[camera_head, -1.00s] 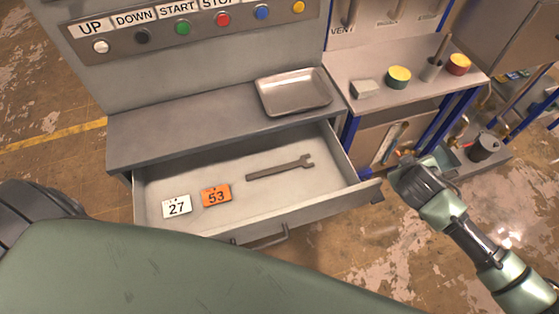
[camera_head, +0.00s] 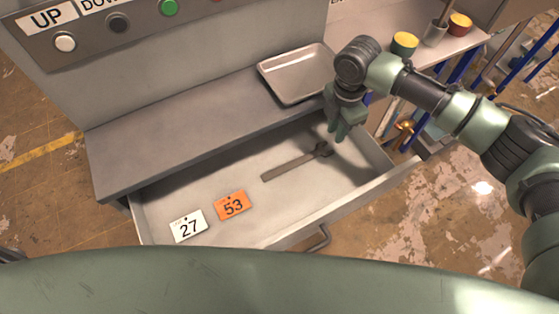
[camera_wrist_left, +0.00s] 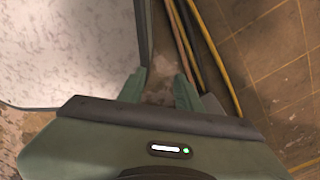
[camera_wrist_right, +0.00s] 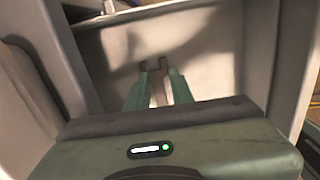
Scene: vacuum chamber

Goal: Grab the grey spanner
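The grey spanner (camera_head: 290,166) lies in the open drawer, with its forked end toward the right. My right gripper (camera_head: 338,132) points down into the drawer, over or beside that forked end. In the right wrist view the right gripper (camera_wrist_right: 158,85) has its fingers apart, with the spanner's forked end (camera_wrist_right: 154,66) showing between and just beyond the tips. I cannot tell whether they touch. My left gripper (camera_wrist_left: 158,88) is open and empty in the left wrist view, away from the spanner.
A metal tray (camera_head: 293,75) sits on the ledge above. The drawer walls stand close around my right gripper.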

